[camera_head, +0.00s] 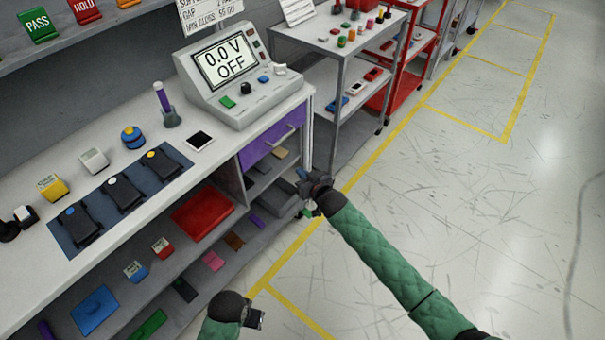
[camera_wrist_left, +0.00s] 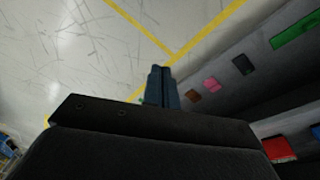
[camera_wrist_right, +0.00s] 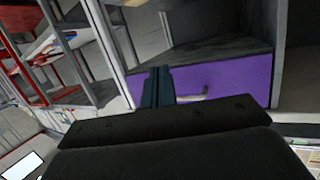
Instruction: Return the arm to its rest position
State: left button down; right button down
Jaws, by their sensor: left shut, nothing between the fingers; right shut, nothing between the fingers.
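My right gripper (camera_head: 306,186) is at the end of the green-sleeved right arm, in front of the bench's right end and near the purple drawer (camera_head: 266,150). In the right wrist view its fingers (camera_wrist_right: 158,88) are together and empty, with the purple drawer (camera_wrist_right: 215,88) and its handle behind them. I cannot tell whether they touch it. My left gripper (camera_head: 256,318) is low at the bottom of the head view, beside the lower shelf. In the left wrist view its fingers (camera_wrist_left: 162,85) are together and empty over the floor. The drawer looks shut.
The white bench holds a power supply (camera_head: 232,72) reading 0.0 V OFF and a dark mat (camera_head: 70,230) with black modules. A grey cart (camera_head: 338,50) stands behind, a red one (camera_head: 415,45) farther right. The scratched floor (camera_head: 480,200) at right is clear.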

dwell(0.4)
